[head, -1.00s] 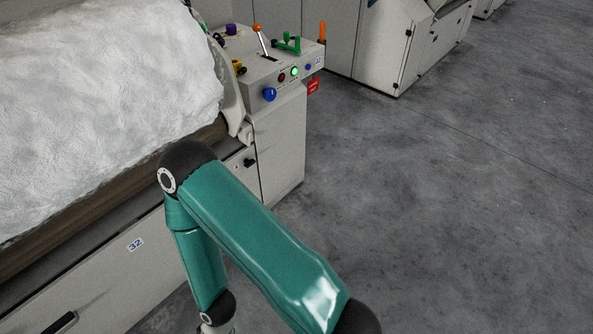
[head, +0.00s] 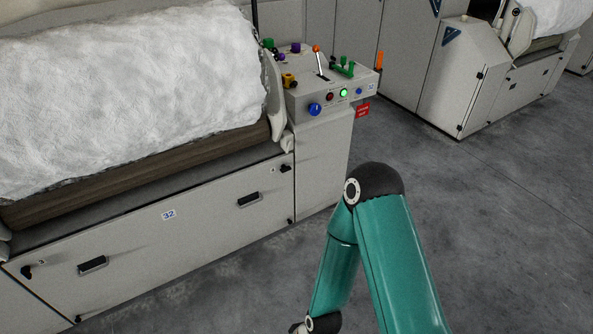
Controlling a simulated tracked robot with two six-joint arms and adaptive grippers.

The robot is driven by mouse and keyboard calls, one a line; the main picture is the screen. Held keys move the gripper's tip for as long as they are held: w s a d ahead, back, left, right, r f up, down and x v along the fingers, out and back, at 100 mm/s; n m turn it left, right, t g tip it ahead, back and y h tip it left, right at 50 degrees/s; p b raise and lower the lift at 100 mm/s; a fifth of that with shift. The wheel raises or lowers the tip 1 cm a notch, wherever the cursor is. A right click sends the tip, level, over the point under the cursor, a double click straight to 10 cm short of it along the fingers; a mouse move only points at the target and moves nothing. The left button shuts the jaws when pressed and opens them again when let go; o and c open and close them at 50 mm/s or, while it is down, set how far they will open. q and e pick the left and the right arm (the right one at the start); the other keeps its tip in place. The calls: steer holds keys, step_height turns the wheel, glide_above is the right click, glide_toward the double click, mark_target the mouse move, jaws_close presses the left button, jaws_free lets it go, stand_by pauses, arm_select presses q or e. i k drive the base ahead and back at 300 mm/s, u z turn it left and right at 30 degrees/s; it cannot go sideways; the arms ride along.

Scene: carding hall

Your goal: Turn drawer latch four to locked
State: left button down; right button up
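The front panel (head: 140,240) of the carding machine marked 32 fills the left side of the head view. Small black latches sit at its corners: an upper left latch (head: 27,272), an upper right latch (head: 285,169), a lower right latch (head: 291,221) and a lower left latch (head: 78,318). Their labels are too small to read, so I cannot tell which is latch four or how it is turned. My teal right arm bends down at the lower right, apart from the panel in the picture. Its gripper is below the frame edge. My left gripper is not in view.
Two black recessed handles (head: 92,265) (head: 249,199) are on the panel. A control box (head: 330,95) with a lever, knobs and buttons stands at the panel's right end. White fibre (head: 130,80) lies above. Grey floor (head: 500,220) is open at the right.

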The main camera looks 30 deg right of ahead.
mark_target(284, 168)
steer(key=z, duration=0.3)
steer(key=i, duration=1.35)
steer(key=z, duration=0.3)
